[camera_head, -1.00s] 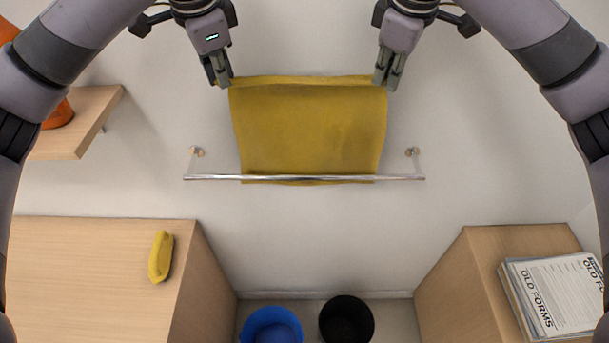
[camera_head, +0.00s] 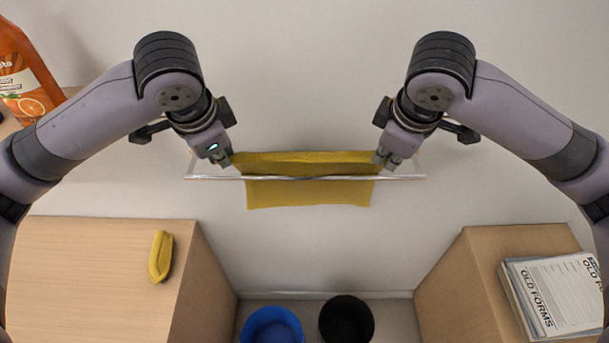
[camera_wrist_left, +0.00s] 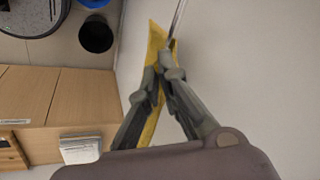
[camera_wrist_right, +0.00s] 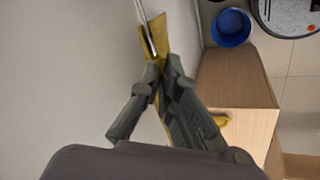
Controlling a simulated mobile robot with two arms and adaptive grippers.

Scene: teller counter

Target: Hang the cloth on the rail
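The yellow cloth (camera_head: 308,195) is stretched between my two grippers at the rail. Its upper part shows behind the rail and its lower part hangs below it. The metal rail (camera_head: 410,178) runs level along the wall, and the cloth touches or nearly touches it. My left gripper (camera_head: 231,163) is shut on the cloth's left upper corner; the cloth also shows in the left wrist view (camera_wrist_left: 155,45). My right gripper (camera_head: 381,161) is shut on the right upper corner; the cloth also shows in the right wrist view (camera_wrist_right: 157,45). Whether the cloth rests on the rail is unclear.
A wooden cabinet (camera_head: 90,270) with a yellow object (camera_head: 160,257) on it stands at lower left. Another cabinet (camera_head: 460,275) at lower right holds papers (camera_head: 555,295). Blue (camera_head: 271,328) and black (camera_head: 347,321) bins stand on the floor. An orange bottle (camera_head: 25,75) is upper left.

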